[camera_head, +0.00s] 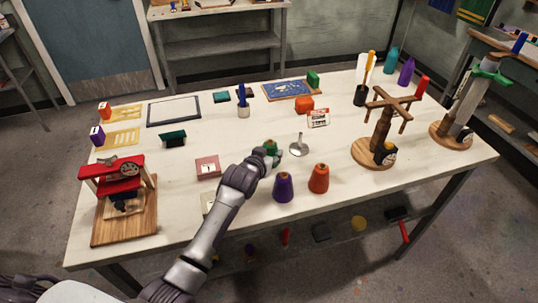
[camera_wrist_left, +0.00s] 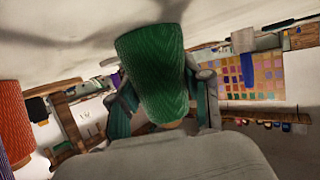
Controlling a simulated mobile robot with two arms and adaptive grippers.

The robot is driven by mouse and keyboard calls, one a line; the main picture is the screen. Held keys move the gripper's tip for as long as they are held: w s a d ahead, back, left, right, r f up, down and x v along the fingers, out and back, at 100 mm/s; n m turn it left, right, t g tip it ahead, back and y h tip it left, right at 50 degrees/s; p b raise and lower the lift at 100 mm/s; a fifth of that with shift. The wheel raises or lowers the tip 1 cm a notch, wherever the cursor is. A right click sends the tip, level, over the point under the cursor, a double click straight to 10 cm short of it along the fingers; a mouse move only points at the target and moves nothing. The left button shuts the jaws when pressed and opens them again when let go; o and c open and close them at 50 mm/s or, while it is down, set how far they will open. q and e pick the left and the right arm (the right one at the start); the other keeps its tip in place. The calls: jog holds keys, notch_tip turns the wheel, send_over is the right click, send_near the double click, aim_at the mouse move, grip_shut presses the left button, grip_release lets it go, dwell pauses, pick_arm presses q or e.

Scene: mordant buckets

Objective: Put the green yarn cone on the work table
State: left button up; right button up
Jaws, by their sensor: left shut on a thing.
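The green yarn cone (camera_wrist_left: 155,65) is held between the fingers of my left gripper (camera_wrist_left: 163,104) in the left wrist view, which looks upside down. In the head view only a little of the green cone (camera_head: 270,145) shows past my left gripper (camera_head: 267,155), over the middle of the white work table (camera_head: 240,215). I cannot tell whether the cone touches the table top. My right gripper is not in view.
A purple cone (camera_head: 283,187) and an orange cone (camera_head: 318,179) stand just right of my left forearm. A metal stand (camera_head: 298,146) is close to the gripper. A pink box (camera_head: 208,167) lies to the left. Wooden winders (camera_head: 381,130) stand at the right.

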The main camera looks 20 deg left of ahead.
pick_arm(q)
jog(key=shift+s, duration=0.15)
jog(key=o, duration=1.2)
jog(key=shift+f, duration=0.1)
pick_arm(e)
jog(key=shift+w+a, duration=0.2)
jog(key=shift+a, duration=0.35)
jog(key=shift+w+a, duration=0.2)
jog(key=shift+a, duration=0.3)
pick_arm(q)
jog(key=shift+r, duration=0.35)
jog(key=shift+s, duration=0.35)
jog(key=v, duration=1.1)
jog(key=shift+s+d+b, duration=0.1)
jog(key=shift+b, duration=0.3)
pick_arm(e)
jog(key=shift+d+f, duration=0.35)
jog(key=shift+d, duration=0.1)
